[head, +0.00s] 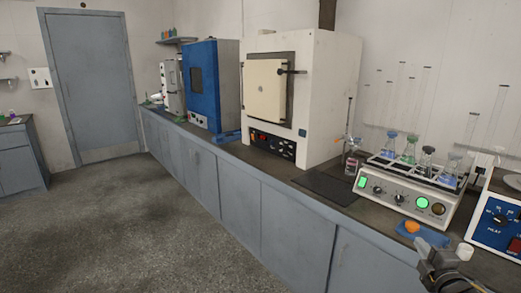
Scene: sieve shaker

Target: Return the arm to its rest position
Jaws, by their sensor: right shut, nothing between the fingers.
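My right gripper (433,259) shows at the bottom right, in front of the counter's front edge. Its fingers are shut with nothing between them. It is close to a blue tray (430,237) and a small white cup (464,251) on the counter; I cannot tell the exact gap. My left gripper is not in view.
The dark counter (318,185) carries a shaker with flasks (410,192), a blue-and-white device (497,218) cut by the right edge, a white furnace (320,90) and a blue oven (203,85). The floor (150,225) at left is clear up to the door (95,85).

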